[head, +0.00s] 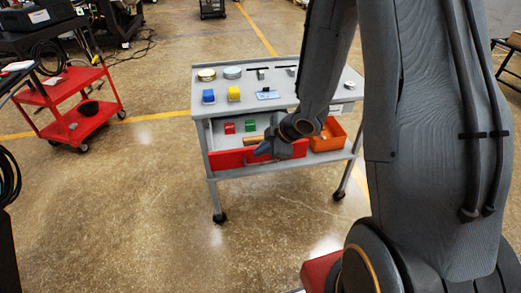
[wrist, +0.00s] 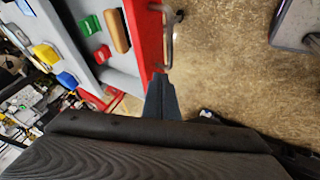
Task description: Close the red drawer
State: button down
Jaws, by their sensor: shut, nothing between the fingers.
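The red drawer (head: 232,159) is pulled out from the front of a grey workbench cart (head: 200,118). It holds a red block (head: 229,128), a green block (head: 250,125) and a brown piece that my gripper partly hides. In the wrist view the red drawer front (wrist: 144,40) runs top to bottom, with a metal handle (wrist: 169,38) on its outer side. My gripper (head: 262,150) is shut and empty at the drawer front. In the wrist view my gripper (wrist: 160,80) points at the drawer front's near end, close to the handle; I cannot tell whether it touches.
Blue and yellow blocks (head: 234,93) and small parts lie on the cart top. An orange bin (head: 328,137) sits on the right, beside the drawer. A red trolley (head: 75,118) stands at left. The floor (head: 150,200) before the cart is clear.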

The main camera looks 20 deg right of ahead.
send_near(243, 163)
jog(key=shift+p+x, duration=0.45)
jog(key=shift+x, duration=1.5)
